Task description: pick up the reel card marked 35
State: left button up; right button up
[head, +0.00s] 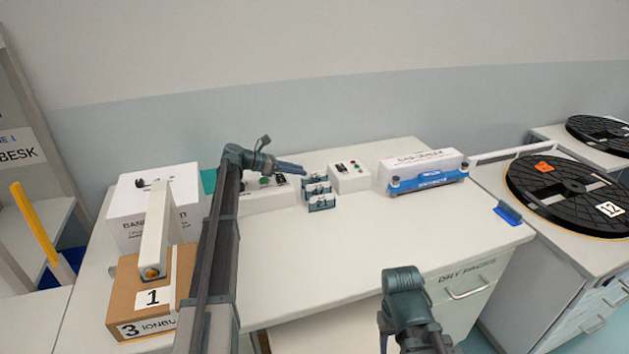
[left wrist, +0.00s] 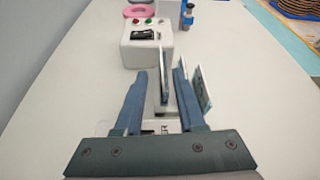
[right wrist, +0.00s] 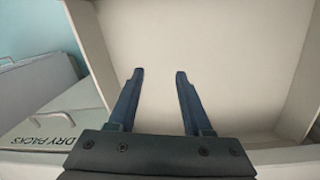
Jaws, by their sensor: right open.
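Several small reel cards stand in a row on the white worktop. The front card (head: 322,203) reads 21; the middle card (head: 318,190) and rear card (head: 313,180) are too small to read. My left gripper (head: 299,169) is beside the rear of the row. In the left wrist view its fingers (left wrist: 160,76) are open, with a thin card (left wrist: 164,80) edge-on between them and gaps at the sides. Another card (left wrist: 204,86) stands outside the right finger. I cannot read a 35 on any card. My right gripper (right wrist: 159,74) is open and empty.
A white switch box (head: 350,178) stands behind the cards, right of them. A white case with a blue bar (head: 430,180) is further right. A cardboard box (head: 130,285) sits at left. The worktop's middle is clear. My right gripper faces a pale recess (right wrist: 210,50).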

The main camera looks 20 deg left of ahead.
pick_arm(q)
jog(key=b+x, duration=0.1)
jog(key=x, duration=0.4)
jog(key=shift+d+r, duration=0.1)
jog(key=shift+r, duration=0.1)
grip_shut()
